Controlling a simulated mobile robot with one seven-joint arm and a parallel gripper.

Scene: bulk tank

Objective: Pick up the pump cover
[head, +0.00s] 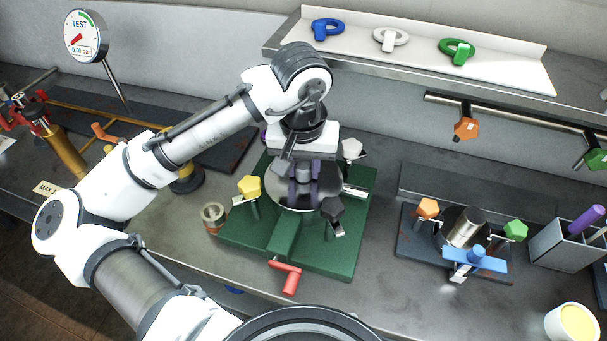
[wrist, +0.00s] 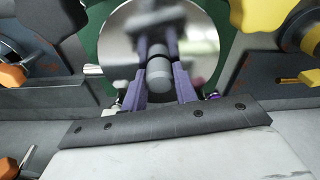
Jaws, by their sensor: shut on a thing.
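The pump cover (head: 274,193) is a shiny round metal disc at the green pump base (head: 355,225) in the head view. The wrist view shows its mirror-like face (wrist: 122,38) with a grey knob (wrist: 158,74) in the middle. My gripper (head: 303,185) points down over the disc. Its purple fingers (wrist: 160,85) are shut on the knob, one on each side. My wrist and fingers hide part of the disc in the head view. I cannot tell whether the disc touches the base or is slightly above it.
Clamps with yellow (head: 249,186), black (head: 333,208) and white (head: 352,149) knobs stand around the disc. A red handle (head: 287,276) juts from the base's front. A small metal cup (head: 214,217) stands left. A second fixture (head: 410,245) is right. A shelf (head: 420,62) overhangs behind.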

